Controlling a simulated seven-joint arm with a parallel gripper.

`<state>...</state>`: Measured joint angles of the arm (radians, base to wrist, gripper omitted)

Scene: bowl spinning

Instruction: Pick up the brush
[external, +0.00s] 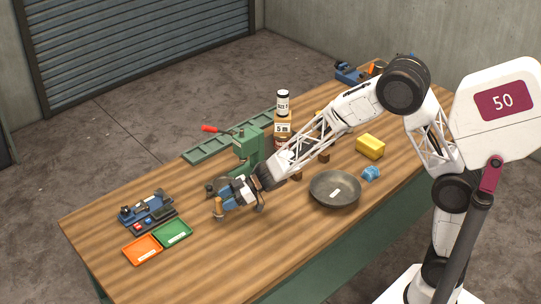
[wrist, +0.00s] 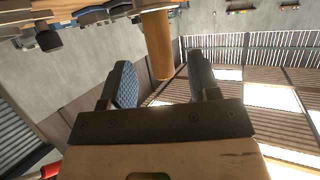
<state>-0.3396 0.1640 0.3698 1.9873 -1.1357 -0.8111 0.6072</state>
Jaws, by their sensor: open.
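A tan wooden cylinder (wrist: 157,45), which looks like the brush's handle, shows in the wrist view between the two fingers of my gripper (wrist: 160,66). It stands clear of both fingers as far as I can tell. A small brown handle-like piece (external: 218,207) shows beside my gripper (external: 240,198) in the external view, and may be the same thing. My gripper is open, low over the middle of the wooden bench. The brush's bristles are not clearly visible.
A green press (external: 248,148) with a red lever stands just behind my gripper. A grey bowl (external: 335,188) is to the right, with a yellow box (external: 370,146) and blue item (external: 371,173) beyond. Orange (external: 142,249) and green (external: 173,233) trays lie left. The front bench is clear.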

